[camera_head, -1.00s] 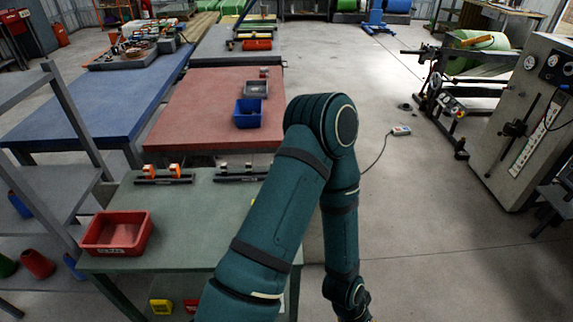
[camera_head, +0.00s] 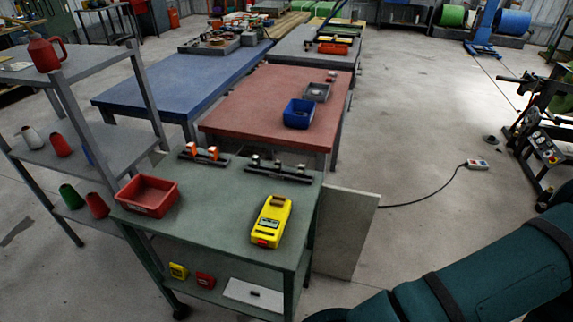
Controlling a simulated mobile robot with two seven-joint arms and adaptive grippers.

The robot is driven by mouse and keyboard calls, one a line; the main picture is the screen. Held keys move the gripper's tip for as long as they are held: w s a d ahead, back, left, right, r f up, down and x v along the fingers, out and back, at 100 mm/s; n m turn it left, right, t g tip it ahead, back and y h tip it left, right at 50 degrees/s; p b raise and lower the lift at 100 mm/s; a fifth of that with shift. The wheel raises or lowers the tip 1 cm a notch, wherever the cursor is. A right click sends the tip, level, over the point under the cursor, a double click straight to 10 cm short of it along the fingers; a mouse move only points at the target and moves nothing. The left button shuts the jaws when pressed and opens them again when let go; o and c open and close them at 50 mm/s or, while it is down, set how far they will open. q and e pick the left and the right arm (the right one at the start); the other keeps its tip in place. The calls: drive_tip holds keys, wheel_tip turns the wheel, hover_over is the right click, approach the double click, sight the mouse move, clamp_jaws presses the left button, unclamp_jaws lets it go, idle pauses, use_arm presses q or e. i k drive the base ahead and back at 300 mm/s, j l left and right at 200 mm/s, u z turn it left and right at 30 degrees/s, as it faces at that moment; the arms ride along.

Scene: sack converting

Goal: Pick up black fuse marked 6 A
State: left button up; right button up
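No marking "6 A" can be read in the head view, so I cannot tell which thing is the black fuse. A small dark piece (camera_head: 254,294) lies on a white sheet (camera_head: 238,291) on the lower shelf of the green bench (camera_head: 215,215). On the bench top, a black rail with two orange parts (camera_head: 203,155) and a black rail with several small grey parts (camera_head: 278,170) lie along the far edge. A red bin (camera_head: 147,195) stands at the left and a yellow handheld device (camera_head: 271,222) at the right. Neither of my grippers is in view; only my arm crosses the lower right corner.
A yellow box (camera_head: 178,271) and a red box (camera_head: 205,280) sit on the lower shelf. A grey panel (camera_head: 346,234) stands against the bench's right side. A cable with a small box (camera_head: 477,164) lies on the floor. The bench top's middle is clear.

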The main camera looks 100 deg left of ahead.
sight(255, 159)
drive_tip(key=i+u, duration=0.2)
drive_tip(key=u, duration=0.25)
drive_tip(key=i+u, duration=0.25)
drive_tip(key=u, duration=0.15)
drive_tip(key=i+l+u, duration=0.1)
drive_tip(key=u, duration=0.35)
drive_tip(key=i, duration=0.1)
